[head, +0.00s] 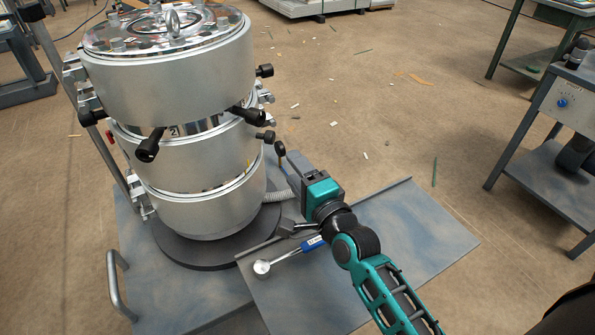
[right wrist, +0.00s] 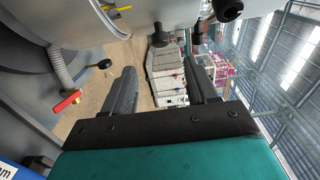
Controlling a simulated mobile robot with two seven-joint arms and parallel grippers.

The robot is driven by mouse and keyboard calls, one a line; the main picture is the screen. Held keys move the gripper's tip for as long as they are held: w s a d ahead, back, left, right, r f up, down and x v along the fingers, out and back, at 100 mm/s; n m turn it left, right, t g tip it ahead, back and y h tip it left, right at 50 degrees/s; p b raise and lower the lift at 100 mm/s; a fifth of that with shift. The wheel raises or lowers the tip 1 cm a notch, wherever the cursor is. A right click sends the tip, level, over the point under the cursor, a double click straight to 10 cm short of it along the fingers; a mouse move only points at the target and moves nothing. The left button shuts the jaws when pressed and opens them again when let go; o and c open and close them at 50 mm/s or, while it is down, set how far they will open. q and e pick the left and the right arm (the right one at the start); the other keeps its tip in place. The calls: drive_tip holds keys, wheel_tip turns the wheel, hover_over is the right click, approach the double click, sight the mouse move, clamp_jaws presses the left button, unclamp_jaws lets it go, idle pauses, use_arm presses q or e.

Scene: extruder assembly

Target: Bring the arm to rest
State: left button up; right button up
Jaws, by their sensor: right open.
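My right gripper (head: 286,192) is open and empty beside the lower right side of the extruder (head: 205,165), a stack of silver cylinders with black knobs. My teal and black right arm comes in from the bottom right, above a grey side shelf. In the right wrist view the two dark fingers (right wrist: 162,88) stand wide apart with nothing between them. The silver cylinder wall (right wrist: 160,12) and its black knobs show above them. My left gripper is not in view.
A blue-handled tool with a round metal head (head: 263,267) lies on the grey shelf (head: 425,225) under my right arm. A grey hose (head: 280,196) runs near the fingers. A red-handled valve (right wrist: 67,103) shows in the right wrist view. A workbench (head: 575,105) stands at right; floor between is open.

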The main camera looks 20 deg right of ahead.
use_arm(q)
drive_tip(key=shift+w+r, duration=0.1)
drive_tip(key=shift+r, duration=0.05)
